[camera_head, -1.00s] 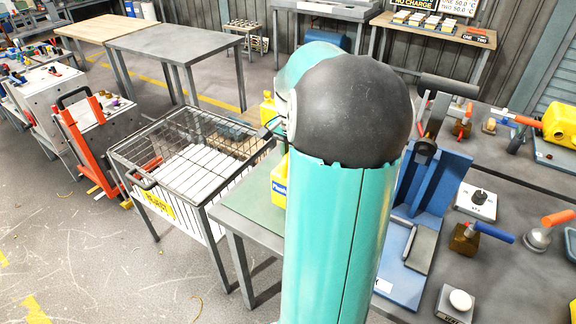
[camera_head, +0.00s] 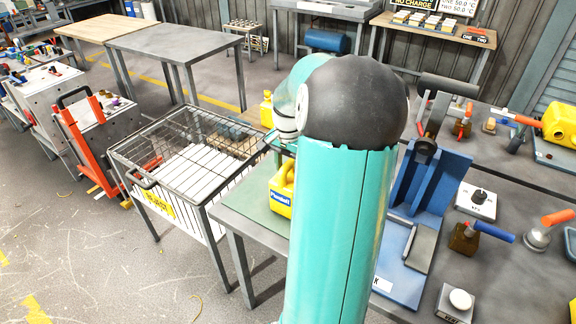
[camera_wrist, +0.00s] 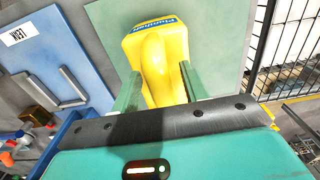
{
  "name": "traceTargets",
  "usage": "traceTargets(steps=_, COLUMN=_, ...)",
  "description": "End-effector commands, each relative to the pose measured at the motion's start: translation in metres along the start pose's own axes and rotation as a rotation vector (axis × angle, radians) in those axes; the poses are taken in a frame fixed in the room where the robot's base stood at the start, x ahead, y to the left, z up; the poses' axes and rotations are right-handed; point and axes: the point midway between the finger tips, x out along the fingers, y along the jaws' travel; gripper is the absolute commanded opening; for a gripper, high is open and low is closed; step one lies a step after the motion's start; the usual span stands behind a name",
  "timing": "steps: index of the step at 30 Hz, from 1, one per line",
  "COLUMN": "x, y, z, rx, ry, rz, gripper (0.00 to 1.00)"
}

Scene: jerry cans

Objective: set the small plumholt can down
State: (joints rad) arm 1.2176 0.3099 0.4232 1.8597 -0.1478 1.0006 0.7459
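The small yellow Plumholt can (camera_head: 281,189), with a blue label, is at the green-topped table (camera_head: 248,205), partly hidden behind my teal arm. In the wrist view the can (camera_wrist: 158,55) is between the two green fingers of my gripper (camera_wrist: 160,84). The fingers lie against its sides, so my gripper looks shut on it. The can is over the green surface (camera_wrist: 105,22), looking roughly upright. Whether its base touches the surface cannot be told. My gripper is mostly hidden by my arm in the head view.
A wire cage cart marked reject (camera_head: 160,209) stands left of the table. Another yellow can (camera_head: 266,111) is behind. The green surface left of the can is clear.

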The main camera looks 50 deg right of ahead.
Motion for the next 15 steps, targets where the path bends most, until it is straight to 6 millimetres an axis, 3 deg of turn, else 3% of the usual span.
traceTargets(steps=8, x=-0.004, y=0.000, z=0.000, rx=0.001, ry=0.001, rz=0.000, gripper=0.45)
traceTargets(steps=15, x=-0.043, y=-0.001, z=0.000, rx=0.000, ry=0.005, rz=-0.001, gripper=0.45)
